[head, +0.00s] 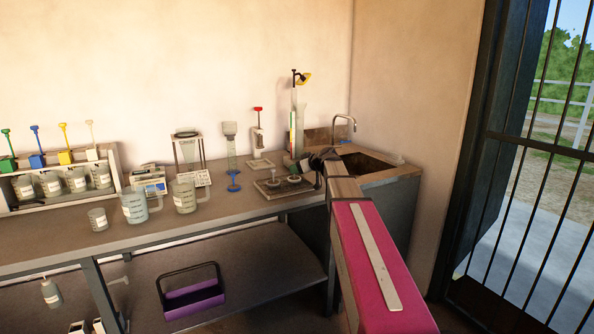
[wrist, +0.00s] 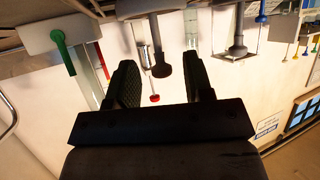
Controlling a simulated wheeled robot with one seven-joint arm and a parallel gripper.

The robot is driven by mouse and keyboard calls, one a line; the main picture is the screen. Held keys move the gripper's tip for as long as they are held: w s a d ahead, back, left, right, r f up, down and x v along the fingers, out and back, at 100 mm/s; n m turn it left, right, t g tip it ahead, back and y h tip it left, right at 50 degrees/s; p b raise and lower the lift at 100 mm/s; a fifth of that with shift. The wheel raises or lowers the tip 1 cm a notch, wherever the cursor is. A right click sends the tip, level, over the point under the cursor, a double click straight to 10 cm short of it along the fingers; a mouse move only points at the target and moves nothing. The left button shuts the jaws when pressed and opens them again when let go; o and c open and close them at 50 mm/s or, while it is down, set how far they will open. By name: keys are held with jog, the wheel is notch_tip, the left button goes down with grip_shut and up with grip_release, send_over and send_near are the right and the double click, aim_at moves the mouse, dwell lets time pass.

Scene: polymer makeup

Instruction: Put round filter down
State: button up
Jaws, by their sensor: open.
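My gripper (head: 318,160) is over the right end of the bench, just right of and above a dark square plate (head: 262,190). In the wrist view its two dark fingers (wrist: 160,63) are spread apart, with nothing held between them. Two small round-based pieces (head: 272,182) (head: 294,179) stand on the plate. In the wrist view, which is upside down, two grey stems on wide bases show, one (wrist: 161,68) in line with the gap between the fingers and one (wrist: 238,48) to the right. I cannot tell for sure which piece is the round filter.
A tall stand (head: 298,120) and a red-topped device (head: 258,135) stand behind the plate. A sink (head: 370,165) lies to the right. Beakers (head: 140,207) (head: 187,195) stand on the bench to the left. Bench between beakers and plate is mostly free.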

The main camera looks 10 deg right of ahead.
jog(key=v, duration=1.1)
jog(key=shift+s+d, duration=0.2)
jog(key=shift+d, duration=0.05)
